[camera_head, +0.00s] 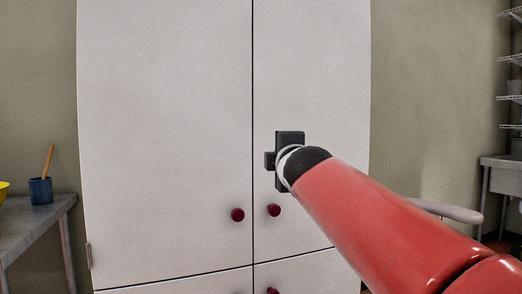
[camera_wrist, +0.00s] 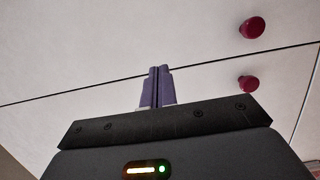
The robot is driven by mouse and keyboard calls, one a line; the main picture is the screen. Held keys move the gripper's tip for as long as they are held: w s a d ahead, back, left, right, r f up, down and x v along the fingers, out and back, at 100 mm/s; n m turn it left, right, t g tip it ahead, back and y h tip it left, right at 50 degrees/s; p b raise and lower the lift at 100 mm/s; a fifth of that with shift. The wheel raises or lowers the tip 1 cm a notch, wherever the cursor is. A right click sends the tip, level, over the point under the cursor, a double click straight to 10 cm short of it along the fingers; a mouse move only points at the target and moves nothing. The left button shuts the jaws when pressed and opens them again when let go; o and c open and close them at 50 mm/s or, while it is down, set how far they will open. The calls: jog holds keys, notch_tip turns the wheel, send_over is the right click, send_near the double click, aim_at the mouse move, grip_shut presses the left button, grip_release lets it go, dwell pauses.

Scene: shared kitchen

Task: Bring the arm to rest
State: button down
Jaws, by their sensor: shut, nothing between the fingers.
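My red arm (camera_head: 390,215) reaches in from the lower right in the head view. Its dark wrist end is in front of the right door of a tall white cabinet (camera_head: 165,120). My gripper shows in the wrist view (camera_wrist: 157,72) with its two purple fingers pressed together and nothing between them. The fingers point towards the white cabinet front (camera_wrist: 110,45). I cannot tell whether they touch it.
Dark red knobs (camera_head: 237,214) (camera_head: 274,210) sit on the closed upper doors; knobs also show in the wrist view (camera_wrist: 252,27). A table (camera_head: 40,222) with a blue cup (camera_head: 40,190) stands left. A metal sink stand (camera_head: 500,165) and shelves (camera_head: 510,58) are right.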

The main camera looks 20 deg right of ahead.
jog(key=s+a+f+m+g+y, duration=0.1)
jog(key=s+f+m+g, duration=0.3)
jog(key=s+f, duration=0.5)
jog(key=s+a+f+m+g+y, duration=0.1)
jog(key=s+a+f+m+g, duration=0.3)
jog(key=s+f, duration=0.5)
jog(key=s+a+f+m+g, duration=0.2)
jog(key=s+f+m, duration=0.6)
jog(key=f, duration=1.2)
jog(key=shift+s+a+g+y, duration=0.15)
jog(key=shift+s+g+y, duration=0.4)
jog(key=shift+g, duration=0.55)
jog(key=shift+s+a, duration=0.1)
